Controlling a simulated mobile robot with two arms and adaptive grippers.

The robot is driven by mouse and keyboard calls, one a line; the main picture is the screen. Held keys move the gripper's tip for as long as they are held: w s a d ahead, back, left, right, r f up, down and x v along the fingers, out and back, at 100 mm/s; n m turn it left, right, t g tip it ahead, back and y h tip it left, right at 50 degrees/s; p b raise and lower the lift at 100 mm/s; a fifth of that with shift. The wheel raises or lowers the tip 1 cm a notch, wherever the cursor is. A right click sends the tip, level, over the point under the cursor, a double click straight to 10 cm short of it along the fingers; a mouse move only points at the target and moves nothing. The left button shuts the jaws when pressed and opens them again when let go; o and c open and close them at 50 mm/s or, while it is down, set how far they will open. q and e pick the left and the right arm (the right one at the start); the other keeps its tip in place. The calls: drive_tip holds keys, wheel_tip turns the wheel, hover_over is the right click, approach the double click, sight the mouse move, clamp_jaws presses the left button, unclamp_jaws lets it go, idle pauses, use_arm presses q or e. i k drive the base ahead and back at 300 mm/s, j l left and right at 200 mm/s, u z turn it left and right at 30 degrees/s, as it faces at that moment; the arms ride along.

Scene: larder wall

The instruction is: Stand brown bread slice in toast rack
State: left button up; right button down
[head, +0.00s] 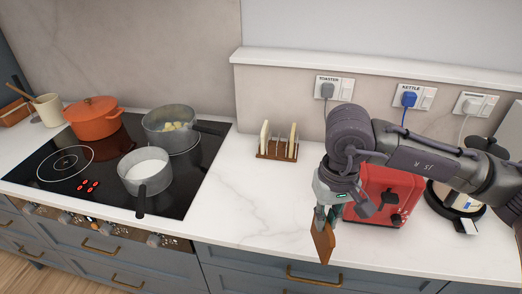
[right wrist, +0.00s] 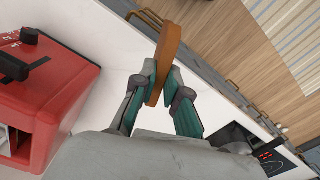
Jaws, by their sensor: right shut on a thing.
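The brown bread slice (head: 323,242) is held in my right gripper (head: 327,212), which is shut on it over the counter's front edge. In the right wrist view the slice (right wrist: 167,55) shows edge-on between the fingertips of the gripper (right wrist: 163,82). The toast rack (head: 276,155) is a brown wooden rack on the counter, to the left of and behind my right gripper. Two pale bread slices (head: 265,138) stand in it, one near each end, with a gap between them. My left gripper is not in view.
A red toaster (head: 385,190) stands right behind my right gripper and also shows in the right wrist view (right wrist: 45,90). The black hob (head: 75,165) on the left carries an orange pot (head: 95,120) and two grey pans. The counter (head: 245,200) between hob and gripper is clear.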

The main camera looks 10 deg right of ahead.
sight(283, 149)
drive_tip(key=i+l+u, duration=0.15)
drive_tip(key=u, duration=0.2)
drive_tip(key=i+l+u, duration=0.15)
drive_tip(key=u, duration=0.2)
drive_tip(key=i+l+u, duration=0.15)
drive_tip(key=l+u, duration=0.2)
drive_tip(key=l, duration=0.1)
